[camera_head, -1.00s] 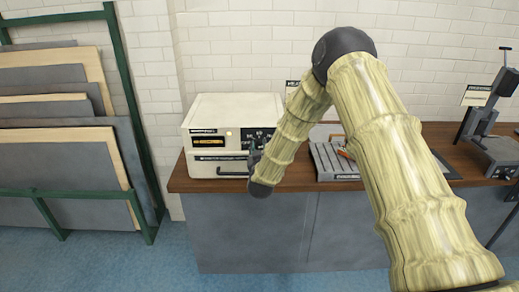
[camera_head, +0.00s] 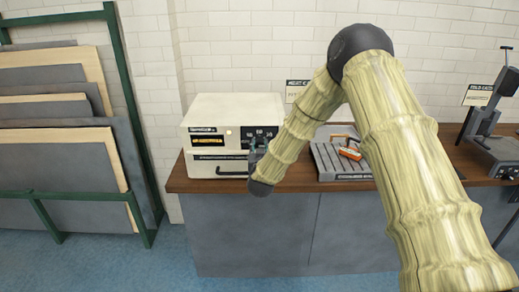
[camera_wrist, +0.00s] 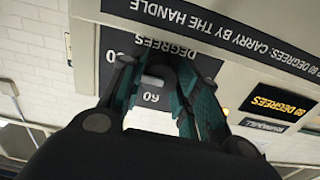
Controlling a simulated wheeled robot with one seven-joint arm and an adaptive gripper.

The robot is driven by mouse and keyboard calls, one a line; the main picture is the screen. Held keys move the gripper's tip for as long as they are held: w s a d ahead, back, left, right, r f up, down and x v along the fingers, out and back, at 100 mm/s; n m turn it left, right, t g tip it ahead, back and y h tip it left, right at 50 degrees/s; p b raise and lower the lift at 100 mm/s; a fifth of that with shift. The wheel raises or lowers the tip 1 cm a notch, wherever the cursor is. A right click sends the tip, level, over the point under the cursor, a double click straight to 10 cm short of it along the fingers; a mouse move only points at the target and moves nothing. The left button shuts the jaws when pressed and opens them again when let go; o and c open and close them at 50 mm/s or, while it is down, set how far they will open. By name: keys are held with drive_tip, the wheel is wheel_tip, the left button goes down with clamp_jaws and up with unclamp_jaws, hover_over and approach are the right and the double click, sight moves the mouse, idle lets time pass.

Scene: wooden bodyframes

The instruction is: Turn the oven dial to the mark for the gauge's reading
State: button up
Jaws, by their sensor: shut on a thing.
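The cream oven (camera_head: 235,108) stands on the bench. Its dark dial panel (camera_head: 268,130) is on the right of the front, partly hidden by my arm. In the upside-down wrist view, the small dial (camera_wrist: 160,72) sits between the teal fingers of my gripper (camera_wrist: 162,82), which is shut on it. A 60 mark (camera_wrist: 151,97) and part of another mark show on the panel; other marks and the pointer are hidden.
A grey slotted tray (camera_head: 330,165) with an orange-handled tool (camera_head: 349,153) lies right of the oven. A dark machine (camera_head: 487,125) stands at the far right. Sheets in a green rack (camera_head: 115,75) stand at the left. The oven has a handle bar (camera_head: 232,174) low in front.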

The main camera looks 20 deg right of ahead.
drive_tip(key=o, duration=0.7)
drive_tip(key=shift+o, duration=0.2)
drive_tip(key=v, duration=1.2)
